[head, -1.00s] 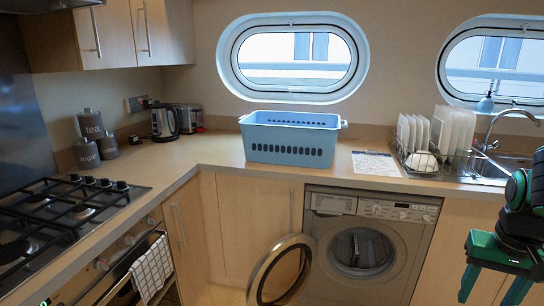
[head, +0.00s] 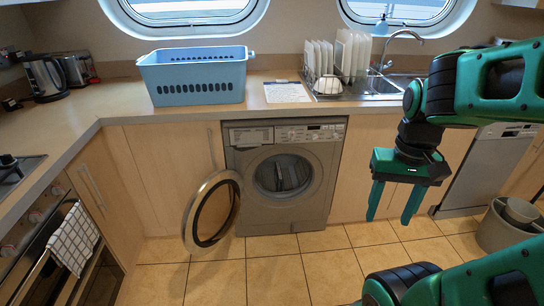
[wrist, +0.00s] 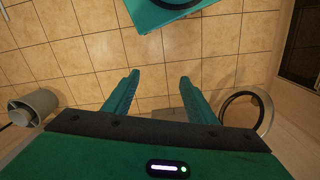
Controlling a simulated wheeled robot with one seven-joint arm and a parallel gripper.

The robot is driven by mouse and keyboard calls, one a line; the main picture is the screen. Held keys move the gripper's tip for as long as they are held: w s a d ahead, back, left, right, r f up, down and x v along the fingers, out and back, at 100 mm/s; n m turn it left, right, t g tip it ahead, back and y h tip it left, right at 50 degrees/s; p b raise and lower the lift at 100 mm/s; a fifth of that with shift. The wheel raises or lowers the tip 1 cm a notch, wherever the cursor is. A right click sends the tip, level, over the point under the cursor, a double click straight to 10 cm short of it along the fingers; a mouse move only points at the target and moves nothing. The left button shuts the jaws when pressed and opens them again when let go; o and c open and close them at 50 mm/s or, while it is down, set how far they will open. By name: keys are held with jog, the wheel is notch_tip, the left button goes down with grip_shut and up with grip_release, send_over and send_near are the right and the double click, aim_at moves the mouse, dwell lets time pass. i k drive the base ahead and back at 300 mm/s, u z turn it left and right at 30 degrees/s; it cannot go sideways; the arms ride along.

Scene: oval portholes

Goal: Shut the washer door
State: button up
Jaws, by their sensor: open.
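The grey washer (head: 308,205) stands under the counter in the middle of the head view. Its round door (head: 236,212) is swung wide open to the left, hinged at the left side of the dark drum opening (head: 284,175). In the wrist view the door ring (wrist: 264,112) shows at the right. My gripper (head: 390,220) hangs to the right of the washer in the head view, fingers pointing down, open and empty. It also shows in the wrist view (wrist: 158,78), over the floor and apart from the door.
A blue basket (head: 200,95), a paper sheet (head: 286,92) and a dish rack (head: 330,90) are on the counter. A round bin (head: 500,228) stands at the right, also in the wrist view (wrist: 36,104). The tiled floor (head: 270,265) before the washer is clear.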

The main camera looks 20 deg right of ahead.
aim_at(189, 227)
jog(key=u, duration=0.2)
jog(key=i, duration=1.05)
jog(key=u, duration=0.45)
